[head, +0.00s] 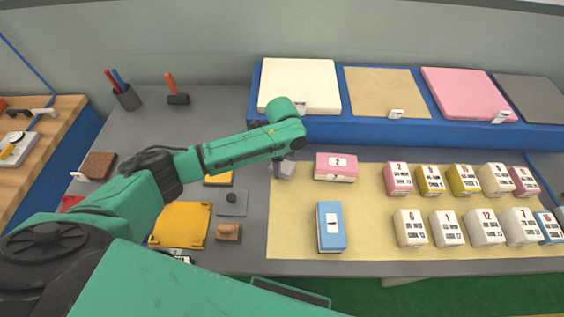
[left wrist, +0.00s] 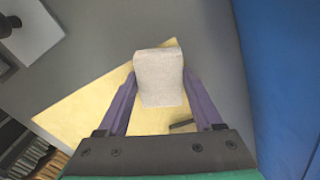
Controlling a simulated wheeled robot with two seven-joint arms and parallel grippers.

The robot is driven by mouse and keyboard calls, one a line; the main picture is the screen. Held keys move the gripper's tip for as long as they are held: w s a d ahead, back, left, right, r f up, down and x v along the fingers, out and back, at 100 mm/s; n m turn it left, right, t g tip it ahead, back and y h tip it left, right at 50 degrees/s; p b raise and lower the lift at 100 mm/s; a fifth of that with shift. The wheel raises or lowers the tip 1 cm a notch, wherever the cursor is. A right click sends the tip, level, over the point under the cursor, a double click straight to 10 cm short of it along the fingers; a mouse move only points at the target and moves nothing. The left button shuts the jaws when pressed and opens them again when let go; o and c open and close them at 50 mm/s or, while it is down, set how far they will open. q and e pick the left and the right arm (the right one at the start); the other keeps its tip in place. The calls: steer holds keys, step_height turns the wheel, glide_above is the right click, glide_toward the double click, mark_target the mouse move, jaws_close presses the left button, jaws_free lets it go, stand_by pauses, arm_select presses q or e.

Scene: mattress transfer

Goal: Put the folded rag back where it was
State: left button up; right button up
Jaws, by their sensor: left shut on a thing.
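A light grey folded rag (left wrist: 160,82) sits between the purple fingers of my left gripper (left wrist: 159,92) in the left wrist view. The fingers press on it from both sides. In the head view my left gripper (head: 279,168) is over the left edge of the yellow mat (head: 300,255), and the small pale rag (head: 288,170) shows beside it, partly hidden. I cannot tell whether the rag touches the surface below. My right gripper is not in view.
A pink block (head: 336,174) and a blue block (head: 331,238) lie on the mat, with several numbered blocks farther right. A blue shelf (head: 380,130) with coloured slabs runs behind. A pen cup (head: 127,98), yellow tray (head: 180,226) and grey plate (head: 232,206) are at left.

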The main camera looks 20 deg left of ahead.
mark_target(282, 165)
arm_select(q)
steer(key=shift+f, duration=0.1)
steer(key=o, duration=1.3)
step_height(282, 165, up, 12)
steer(key=shift+r+b, duration=0.15)
steer(key=shift+b, duration=0.65)
